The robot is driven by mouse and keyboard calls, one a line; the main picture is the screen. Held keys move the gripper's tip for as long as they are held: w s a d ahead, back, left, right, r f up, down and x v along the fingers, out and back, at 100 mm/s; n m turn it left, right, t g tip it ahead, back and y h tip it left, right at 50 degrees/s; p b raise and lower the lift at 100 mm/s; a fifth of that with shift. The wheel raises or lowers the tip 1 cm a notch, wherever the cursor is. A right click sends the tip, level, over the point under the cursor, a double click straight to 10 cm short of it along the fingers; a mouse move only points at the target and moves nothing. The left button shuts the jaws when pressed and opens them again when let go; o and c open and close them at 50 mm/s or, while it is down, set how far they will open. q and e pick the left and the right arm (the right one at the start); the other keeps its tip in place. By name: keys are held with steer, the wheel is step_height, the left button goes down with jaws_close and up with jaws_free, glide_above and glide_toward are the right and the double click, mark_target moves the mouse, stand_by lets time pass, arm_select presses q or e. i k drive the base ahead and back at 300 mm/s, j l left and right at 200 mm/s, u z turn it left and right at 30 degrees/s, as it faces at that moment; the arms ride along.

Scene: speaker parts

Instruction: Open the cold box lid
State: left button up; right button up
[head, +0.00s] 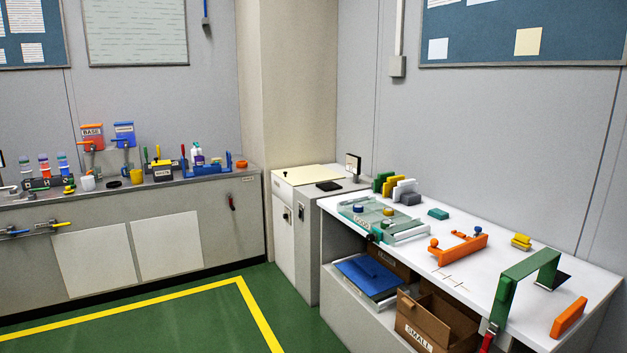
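A white cabinet-like box (283,236) stands in the corner between the two benches, and I take it for the cold box. A flat cream lid (308,174) lies level on its top and looks closed. A small dark fitting (286,214) sits on its front face, with another dark fitting on the neighbouring side. A black flat pad (328,186) lies on the top beside the lid. Neither of my grippers shows in the head view.
The left grey bench (215,181) holds bottles, cups and dispensers. The right white table (480,285) holds a teal fixture (375,220), an orange bracket (458,249) and a green arch (522,283). Green floor (190,318) with a yellow line lies open before the box.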

mark_target(307, 174)
steer(key=i+j+u, duration=0.35)
steer(key=i, duration=0.3)
steer(key=i+u, duration=0.35)
steer(key=i, duration=2.7)
